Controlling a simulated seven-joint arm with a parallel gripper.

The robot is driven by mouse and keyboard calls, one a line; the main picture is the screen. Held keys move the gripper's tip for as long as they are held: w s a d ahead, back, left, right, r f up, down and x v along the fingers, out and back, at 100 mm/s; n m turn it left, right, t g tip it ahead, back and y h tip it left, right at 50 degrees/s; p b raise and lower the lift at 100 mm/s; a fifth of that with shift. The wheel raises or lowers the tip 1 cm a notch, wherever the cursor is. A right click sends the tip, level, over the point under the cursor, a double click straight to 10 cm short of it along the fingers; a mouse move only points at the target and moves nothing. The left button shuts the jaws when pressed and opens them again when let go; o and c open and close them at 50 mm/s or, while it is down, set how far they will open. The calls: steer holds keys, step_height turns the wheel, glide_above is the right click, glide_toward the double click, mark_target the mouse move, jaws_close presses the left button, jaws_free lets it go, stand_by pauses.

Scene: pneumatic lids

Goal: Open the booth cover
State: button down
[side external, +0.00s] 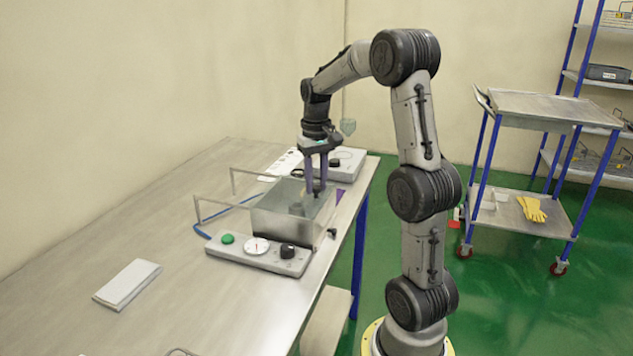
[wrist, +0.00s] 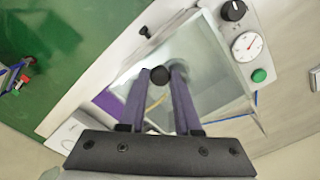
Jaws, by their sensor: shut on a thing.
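The booth (side external: 268,222) is a clear-walled box on the table, with a see-through cover (wrist: 200,70) on top. I cannot tell from these views whether the cover is raised at all. My gripper (side external: 316,190) points straight down over the right part of the booth. In the wrist view its two purple fingers are shut on a dark round knob (wrist: 160,75) at their tips. The knob appears to belong to the cover; its base is hidden. A grey panel (side external: 225,253) in front of the booth carries a green button (side external: 227,239), a dial gauge (side external: 257,246) and a black knob (side external: 288,251).
Two metal bar frames (side external: 197,210) stand at the booth's left. A second control box (side external: 346,160) sits behind it. A folded white cloth or pad (side external: 128,283) lies at the table's front left. The left of the table (side external: 120,215) is mostly clear. A trolley (side external: 545,108) stands apart at right.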

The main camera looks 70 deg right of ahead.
steer(key=w, duration=1.6)
steer(key=shift+w, duration=0.15)
steer(key=c, duration=0.6)
jaws_free()
step_height(320, 180, up, 14)
